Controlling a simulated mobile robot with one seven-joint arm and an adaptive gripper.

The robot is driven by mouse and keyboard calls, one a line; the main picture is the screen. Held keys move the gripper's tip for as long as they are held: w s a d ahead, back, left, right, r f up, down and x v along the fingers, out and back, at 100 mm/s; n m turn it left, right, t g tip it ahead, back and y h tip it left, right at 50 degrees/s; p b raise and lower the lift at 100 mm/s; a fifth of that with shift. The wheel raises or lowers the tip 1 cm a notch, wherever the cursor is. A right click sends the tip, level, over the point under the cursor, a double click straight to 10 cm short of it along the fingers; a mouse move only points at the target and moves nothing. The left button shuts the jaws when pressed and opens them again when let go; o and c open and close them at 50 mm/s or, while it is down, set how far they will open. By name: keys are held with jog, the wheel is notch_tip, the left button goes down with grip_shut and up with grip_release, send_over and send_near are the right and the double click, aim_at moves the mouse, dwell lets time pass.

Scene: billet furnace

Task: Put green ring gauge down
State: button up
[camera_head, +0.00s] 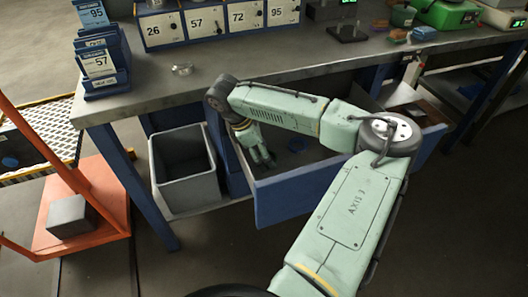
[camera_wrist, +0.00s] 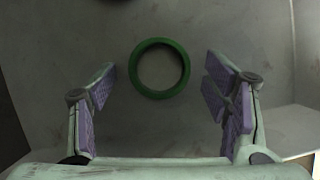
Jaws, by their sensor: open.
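The green ring gauge (camera_wrist: 184,70) lies flat on a grey surface in the wrist view, ahead of and between my finger pads, touching neither. My gripper (camera_wrist: 160,84) is open, with one purple pad on each side. In the head view my gripper (camera_head: 263,159) points down into the open blue drawer (camera_head: 300,196) under the workbench. I cannot make out the green ring in the head view; my arm covers part of the drawer.
A blue round object (camera_head: 290,162) lies in the drawer. A grey bin (camera_head: 184,186) stands left of it. The workbench (camera_head: 190,83) above carries numbered boxes (camera_head: 206,22) and label stands (camera_head: 100,65). An orange cart (camera_head: 95,205) stands at the left.

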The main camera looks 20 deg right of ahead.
jog(key=shift+r, duration=0.1)
jog(key=shift+r, duration=0.2)
jog(key=s+b+v, duration=0.1)
jog(key=v, duration=1.1)
jog(key=shift+w+r, duration=0.4)
jog(key=shift+w, duration=0.1)
